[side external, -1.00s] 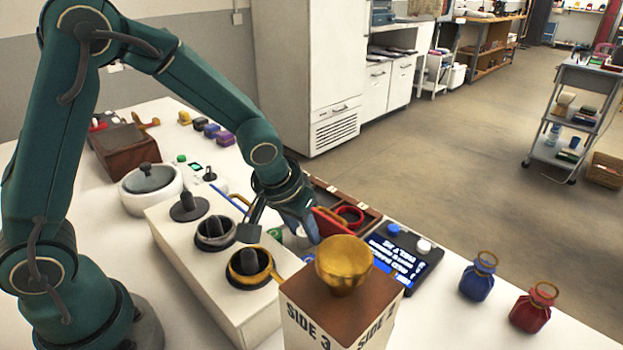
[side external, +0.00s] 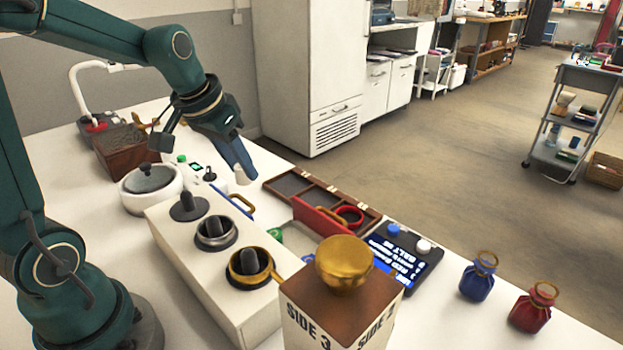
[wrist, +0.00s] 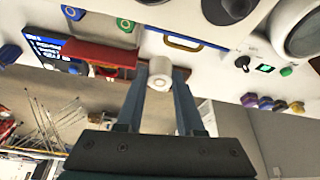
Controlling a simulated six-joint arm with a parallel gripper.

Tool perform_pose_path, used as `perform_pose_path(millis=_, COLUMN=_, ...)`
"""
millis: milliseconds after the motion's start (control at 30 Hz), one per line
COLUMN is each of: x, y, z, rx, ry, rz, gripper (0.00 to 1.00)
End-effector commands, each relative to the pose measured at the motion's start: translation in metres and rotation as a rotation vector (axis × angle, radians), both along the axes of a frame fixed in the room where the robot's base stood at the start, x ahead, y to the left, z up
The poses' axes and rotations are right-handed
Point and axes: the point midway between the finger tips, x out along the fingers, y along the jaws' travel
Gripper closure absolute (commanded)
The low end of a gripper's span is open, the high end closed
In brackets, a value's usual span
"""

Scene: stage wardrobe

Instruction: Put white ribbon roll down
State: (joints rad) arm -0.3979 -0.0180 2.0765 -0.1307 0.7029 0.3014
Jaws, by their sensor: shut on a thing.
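The white ribbon roll (wrist: 160,70) is a short white cylinder with a hole in its end, seen in the wrist view. My gripper (wrist: 162,78) is shut on it, with a finger on each side at the tips. In the side view my gripper (side external: 240,172) points down and to the right, beyond the white pot and left of the dark wooden tray. The roll's pale end (side external: 243,179) shows at its fingertips there. I cannot tell whether the roll touches the table.
A dark wooden tray (side external: 287,186) with compartments and a red gold-handled panel (side external: 322,216) lie to the right. A lidded white pot (side external: 150,193) and a long box (side external: 190,262) with pegs stand nearer. Some bare white table (side external: 262,166) lies behind my gripper.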

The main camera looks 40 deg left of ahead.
Motion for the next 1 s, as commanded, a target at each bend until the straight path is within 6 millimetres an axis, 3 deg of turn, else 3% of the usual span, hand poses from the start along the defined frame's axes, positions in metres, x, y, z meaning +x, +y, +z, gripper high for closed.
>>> perform_pose_path(millis=300, x=0.053, y=0.033, z=0.016, rx=-0.002, ry=0.002, rz=-0.022, gripper=1.0)
perform_pose_path(millis=500, x=0.083, y=0.06, z=0.008, rx=-0.004, ry=0.003, rz=-0.011, gripper=1.0)
perform_pose_path(millis=667, x=0.093, y=0.074, z=-0.006, rx=-0.004, ry=0.003, rz=0.009, gripper=1.0)
perform_pose_path(millis=833, x=0.099, y=0.066, z=-0.021, rx=-0.005, ry=0.002, rz=0.012, gripper=1.0)
perform_pose_path(millis=1000, x=0.119, y=0.037, z=-0.042, rx=-0.004, ry=0.004, rz=0.007, gripper=1.0)
